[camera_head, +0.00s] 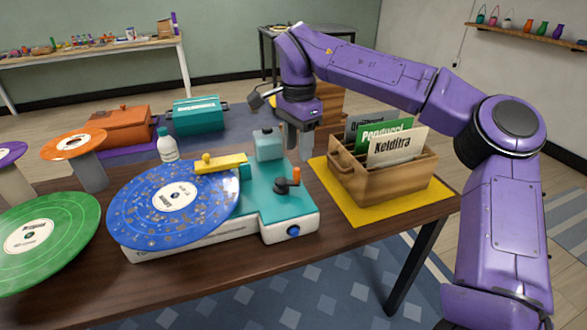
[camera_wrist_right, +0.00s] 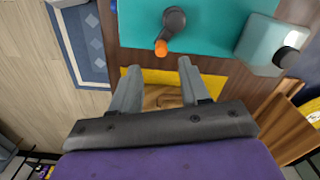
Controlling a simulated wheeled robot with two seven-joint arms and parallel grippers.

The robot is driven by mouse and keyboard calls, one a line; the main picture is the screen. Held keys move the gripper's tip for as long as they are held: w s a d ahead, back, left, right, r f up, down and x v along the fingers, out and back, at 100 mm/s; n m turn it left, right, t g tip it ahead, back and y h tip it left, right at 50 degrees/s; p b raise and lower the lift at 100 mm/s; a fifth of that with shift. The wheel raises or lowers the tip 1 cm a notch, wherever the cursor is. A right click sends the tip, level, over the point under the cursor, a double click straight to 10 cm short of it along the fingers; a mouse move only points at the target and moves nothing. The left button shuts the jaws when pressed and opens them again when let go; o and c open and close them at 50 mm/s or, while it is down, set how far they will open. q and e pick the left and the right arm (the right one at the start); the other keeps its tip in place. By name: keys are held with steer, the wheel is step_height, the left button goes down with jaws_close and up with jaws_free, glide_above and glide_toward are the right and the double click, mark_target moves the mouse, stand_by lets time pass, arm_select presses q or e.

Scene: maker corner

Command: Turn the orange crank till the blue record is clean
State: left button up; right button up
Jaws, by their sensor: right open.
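The blue record (camera_head: 160,213) lies on the turquoise and white cleaning machine (camera_head: 275,210); brown specks are scattered over its surface. A yellow arm (camera_head: 220,163) reaches over the record's back edge. The orange crank (camera_head: 294,175) has a dark lever and an upright orange knob, on the machine's right part. In the right wrist view the crank's orange knob (camera_wrist_right: 161,48) is just beyond the fingertips. My right gripper (camera_head: 299,150) is open and empty, pointing down above and behind the crank, apart from it; its fingers also show in the right wrist view (camera_wrist_right: 158,75). My left gripper is out of view.
A wooden crate (camera_head: 385,185) of record sleeves stands on a yellow mat (camera_head: 350,213) right of the machine. A green record (camera_head: 65,225) sits at left, and a white bottle (camera_head: 167,143) stands behind the blue record. Orange (camera_head: 120,124) and teal (camera_head: 198,115) boxes are farther back.

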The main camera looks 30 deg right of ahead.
mark_target(297, 169)
step_height(297, 169, down, 8)
steer(key=shift+w+r+b, duration=0.1)
steer(key=shift+b, duration=0.5)
jaws_close()
